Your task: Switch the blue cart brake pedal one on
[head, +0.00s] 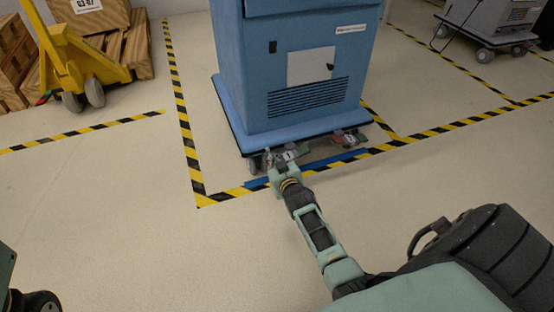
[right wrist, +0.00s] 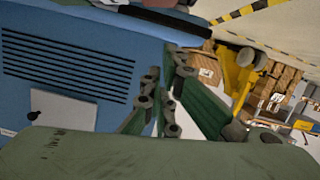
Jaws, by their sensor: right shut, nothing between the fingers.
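The blue cart (head: 300,60) stands at the top middle of the head view on a low platform with casters. At its front left corner is a brake pedal (head: 291,154) with a small white label that seems to read 1. My right gripper (head: 276,162) is at this corner, shut and empty, its tips close beside the pedal and partly covering it. I cannot tell whether they touch. In the right wrist view the shut fingers (right wrist: 161,88) are in front of the cart's blue side (right wrist: 60,75). The pedal cannot be made out there. My left gripper is not in view.
A second pedal (head: 350,138) with red and green parts is at the cart's front right. Yellow-black floor tape (head: 188,160) borders the cart. A yellow pallet jack (head: 75,60) and wooden crates (head: 125,45) stand at left. A grey cart (head: 485,25) stands at back right. The front floor is clear.

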